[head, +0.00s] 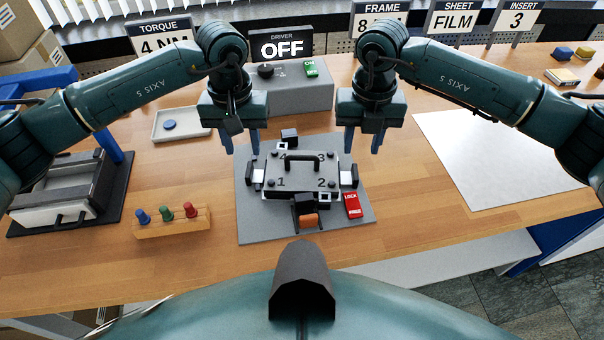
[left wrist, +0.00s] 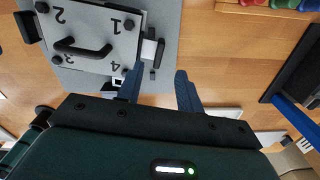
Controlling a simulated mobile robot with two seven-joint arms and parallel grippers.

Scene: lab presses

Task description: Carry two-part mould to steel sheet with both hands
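The two-part mould (head: 298,172) is a light grey block with corners numbered 1 to 4, a black handle on top and a lug on each side. In the left wrist view the mould (left wrist: 105,62) is at upper left. My left gripper (head: 241,145) is open and empty above the mould's left lug; its fingers (left wrist: 158,82) show apart, not touching the lug. My right gripper (head: 363,142) is open and empty above and slightly right of the right lug. The pale steel sheet (head: 510,155) lies flat and bare at right.
A red LOCK/FREE block (head: 352,206) is on the mat's right. A grey driver box (head: 290,92) stands behind. A wooden peg rack (head: 172,222), a shallow tray (head: 182,124) and a blue-framed press (head: 65,190) are at left. Bare table lies between mat and sheet.

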